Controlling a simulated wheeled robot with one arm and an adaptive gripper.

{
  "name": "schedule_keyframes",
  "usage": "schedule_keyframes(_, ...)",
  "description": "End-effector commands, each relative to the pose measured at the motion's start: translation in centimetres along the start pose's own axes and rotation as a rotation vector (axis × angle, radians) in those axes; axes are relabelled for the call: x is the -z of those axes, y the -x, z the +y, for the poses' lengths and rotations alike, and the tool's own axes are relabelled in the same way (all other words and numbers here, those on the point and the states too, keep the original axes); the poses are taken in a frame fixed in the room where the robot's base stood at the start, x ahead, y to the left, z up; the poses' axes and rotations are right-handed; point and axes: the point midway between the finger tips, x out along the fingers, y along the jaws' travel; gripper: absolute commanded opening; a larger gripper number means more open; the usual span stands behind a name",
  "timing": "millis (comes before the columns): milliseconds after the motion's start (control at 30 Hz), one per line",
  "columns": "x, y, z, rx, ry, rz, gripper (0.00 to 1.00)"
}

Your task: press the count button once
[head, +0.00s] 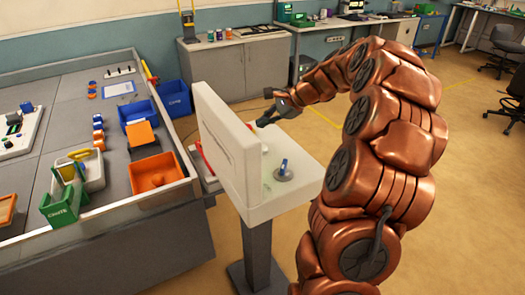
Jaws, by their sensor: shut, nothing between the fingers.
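A white console (258,205) stands on a dark post, with an upright white panel (228,150) along its left side. On its top is a round grey base with a blue upright part (284,168). I cannot tell whether this is the count button; no label is readable. My gripper (261,122) is shut and empty, at the far end of the console beside the panel. Its tips are small, and I cannot tell whether they touch anything. The panel's right face is seen only at a slant, and my copper arm covers the console's right side.
A grey walled table (110,250) at left holds an orange bin (156,175), a green crate (62,208) and blue bins (138,110). A grey cabinet (235,70) stands behind. Open floor lies to the right, with black chairs (505,100) beyond.

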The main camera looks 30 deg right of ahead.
Motion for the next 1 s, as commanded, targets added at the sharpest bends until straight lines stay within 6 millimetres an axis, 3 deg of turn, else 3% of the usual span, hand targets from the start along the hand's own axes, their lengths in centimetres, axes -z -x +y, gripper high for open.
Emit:
schedule_keyframes(433,2.7,-3.8,2.7,0.0,0.0,0.001,0.0)
schedule_keyframes(1000,3.1,-4.2,3.0,0.001,0.002,0.001,0.0)
